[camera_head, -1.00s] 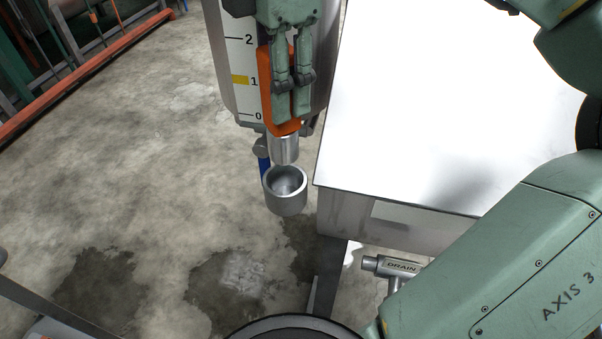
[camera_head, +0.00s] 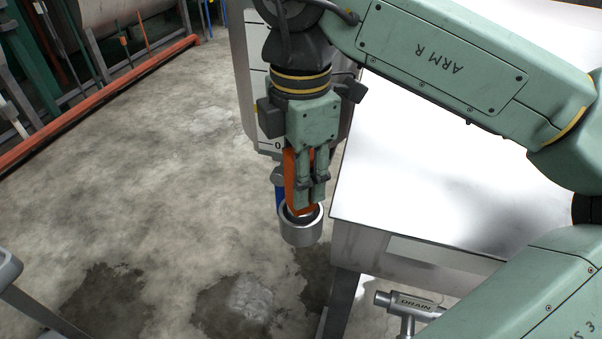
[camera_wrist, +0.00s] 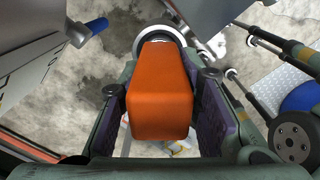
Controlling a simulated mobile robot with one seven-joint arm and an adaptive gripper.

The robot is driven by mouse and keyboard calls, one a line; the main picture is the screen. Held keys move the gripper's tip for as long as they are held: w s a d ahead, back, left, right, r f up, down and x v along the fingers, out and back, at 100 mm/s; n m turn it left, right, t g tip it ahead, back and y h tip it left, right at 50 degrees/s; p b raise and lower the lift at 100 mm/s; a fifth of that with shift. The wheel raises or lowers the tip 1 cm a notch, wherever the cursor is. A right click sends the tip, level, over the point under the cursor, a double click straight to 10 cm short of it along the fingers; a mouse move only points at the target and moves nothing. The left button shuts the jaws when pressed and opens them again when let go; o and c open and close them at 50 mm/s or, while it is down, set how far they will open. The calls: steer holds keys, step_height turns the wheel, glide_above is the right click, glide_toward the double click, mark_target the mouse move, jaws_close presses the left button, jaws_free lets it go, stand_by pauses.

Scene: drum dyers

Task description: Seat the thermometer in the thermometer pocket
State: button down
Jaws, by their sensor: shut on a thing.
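The thermometer (camera_head: 292,178) has an orange block-shaped body, which fills the wrist view (camera_wrist: 160,90) between the fingers. My gripper (camera_head: 311,188) is shut on this orange body and points downward. The thermometer pocket (camera_head: 301,232) is a grey metal cup directly below. The thermometer's lower end is at the cup's mouth and seems to reach inside. The metal stem is hidden by the cup and fingers, so its depth cannot be told. In the wrist view the pocket's rim (camera_wrist: 142,44) shows as a pale ring beyond the orange body.
A steel cabinet (camera_head: 400,180) with a bright flat top stands just right of the pocket. A pale tank with a level scale (camera_head: 258,110) stands behind my gripper. A pipe marked DRAIN (camera_head: 405,303) is at lower right. The wet concrete floor at left is open.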

steer(key=c, duration=1.2)
jaws_free()
step_height(320, 180, up, 12)
steer(key=p, duration=0.8)
steer(key=shift+r+p, duration=0.15)
steer(key=shift+p, duration=0.25)
